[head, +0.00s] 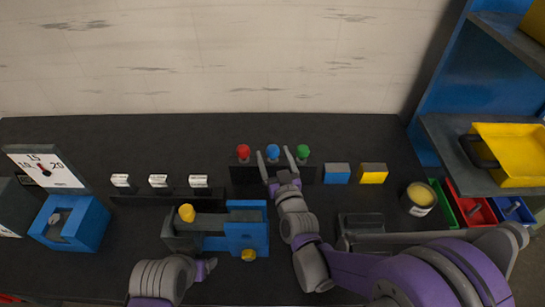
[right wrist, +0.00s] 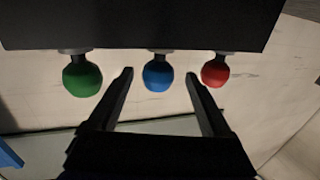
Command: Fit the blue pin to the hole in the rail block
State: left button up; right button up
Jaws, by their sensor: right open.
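The blue pin (head: 273,152) has a round blue head and stands between a red pin (head: 243,152) and a green pin (head: 303,152) in a dark block (head: 245,175). My right gripper (head: 276,160) is open, its fingers on either side of the blue pin's head. In the right wrist view the blue head (right wrist: 158,76) shows between the two fingertips, with a gap on each side. I cannot tell for sure which part is the rail block; a grey and blue fixture with yellow knobs (head: 246,228) stands nearer. My left gripper (head: 205,268) is low, beside that fixture.
A dark rail with white labels (head: 158,181) lies left of the pins. A blue block (head: 337,173) and a yellow block (head: 373,173) sit to the right, then a can (head: 419,198) and coloured bins (head: 472,208).

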pick_arm(q)
jog(key=shift+w+r+p, duration=0.25)
jog(key=shift+r+p, duration=0.15)
jog(key=shift+r, duration=0.15)
jog(key=shift+w+r+p, duration=0.2)
jog(key=shift+r+p, duration=0.2)
jog(key=shift+r, duration=0.1)
jog(key=shift+s, duration=0.1)
pick_arm(e)
jog(key=x, duration=0.5)
jog(key=shift+w+d+r, duration=0.1)
jog(key=shift+w+r, duration=0.05)
jog(key=shift+w, duration=0.1)
jog(key=shift+s, duration=0.1)
pick_arm(q)
jog(key=shift+s, duration=0.1)
pick_arm(e)
jog(key=shift+c, duration=1.1)
grip_shut()
